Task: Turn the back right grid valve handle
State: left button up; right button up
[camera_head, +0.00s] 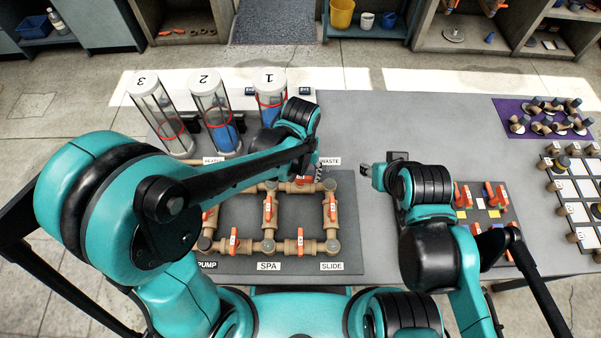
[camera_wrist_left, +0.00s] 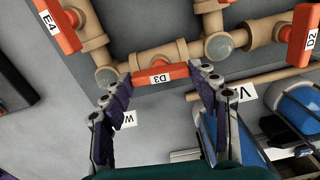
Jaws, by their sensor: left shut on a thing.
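The valve grid (camera_head: 268,218) is tan pipe with orange handles on a dark board. Its back right handle (camera_head: 304,180) is mostly hidden by my left arm in the head view. In the left wrist view this orange handle, labelled D3 (camera_wrist_left: 160,75), lies between my left fingertips and roughly along its pipe. My left gripper (camera_wrist_left: 165,76) is shut on it, one finger at each end. In the head view my left gripper (camera_head: 316,168) reaches down at the grid's back right corner. My right gripper (camera_head: 372,176) hovers right of the grid, apart from it; its jaw opening is unclear.
Three clear cylinders (camera_head: 208,112) stand at the back left. A second board with orange handles (camera_head: 497,195) lies to the right. A purple mat (camera_head: 541,118) with fittings and a white-squared rack (camera_head: 572,200) are further right. The back middle tabletop (camera_head: 400,120) is clear.

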pick_arm(q)
jog(key=m, duration=0.8)
jog(key=shift+m+b, duration=0.3)
jog(key=m, duration=0.4)
jog(key=shift+m, duration=2.2)
jog(key=o, duration=1.2)
jog(key=shift+c, duration=0.2)
